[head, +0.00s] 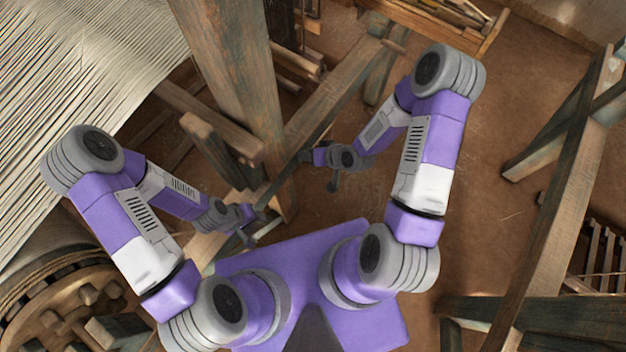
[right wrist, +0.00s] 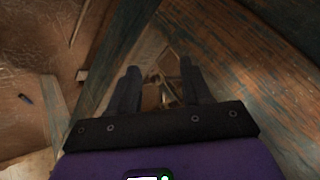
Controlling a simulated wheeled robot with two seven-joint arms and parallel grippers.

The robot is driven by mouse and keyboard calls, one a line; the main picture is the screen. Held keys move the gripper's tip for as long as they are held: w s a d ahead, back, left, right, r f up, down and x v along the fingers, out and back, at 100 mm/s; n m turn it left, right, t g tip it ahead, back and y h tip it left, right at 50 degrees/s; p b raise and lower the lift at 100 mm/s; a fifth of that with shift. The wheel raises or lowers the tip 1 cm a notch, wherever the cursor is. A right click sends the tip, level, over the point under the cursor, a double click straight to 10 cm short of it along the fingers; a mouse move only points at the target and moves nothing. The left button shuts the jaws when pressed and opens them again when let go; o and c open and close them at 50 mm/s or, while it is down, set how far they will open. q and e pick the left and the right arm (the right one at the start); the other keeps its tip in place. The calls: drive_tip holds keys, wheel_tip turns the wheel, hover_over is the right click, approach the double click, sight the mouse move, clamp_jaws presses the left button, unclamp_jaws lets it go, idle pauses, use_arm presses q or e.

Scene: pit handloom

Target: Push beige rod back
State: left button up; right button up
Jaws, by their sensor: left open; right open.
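I cannot single out the beige rod with certainty. Several pale wooden bars (head: 297,62) lie among the loom timbers at the top middle of the head view. My left gripper (head: 254,226) is open beside the low beams left of the thick post. My right gripper (head: 318,171) is open right of that post, over the brown floor. In the right wrist view my right gripper (right wrist: 158,86) shows two dark, spread fingers with nothing clearly held between them. Small wooden parts show beyond the fingertips, too dim to identify.
A thick wooden post (head: 235,85) stands between my arms. Pale warp threads (head: 75,70) stretch at upper left. A wooden tray (head: 440,22) holds sticks at the top. A toothed wooden wheel (head: 65,305) is at lower left. Bare floor (head: 520,85) lies right of my right arm.

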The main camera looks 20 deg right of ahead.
drive_tip(key=s+a+f+m+g+b, duration=0.1)
drive_tip(key=s+a+f+g, duration=0.1)
drive_tip(key=s+f, duration=0.3)
drive_tip(key=s+g, duration=0.1)
drive_tip(key=s, duration=0.1)
drive_tip(key=shift+s+g+h, duration=0.3)
drive_tip(key=shift+s, duration=0.05)
drive_tip(key=shift+f, duration=0.1)
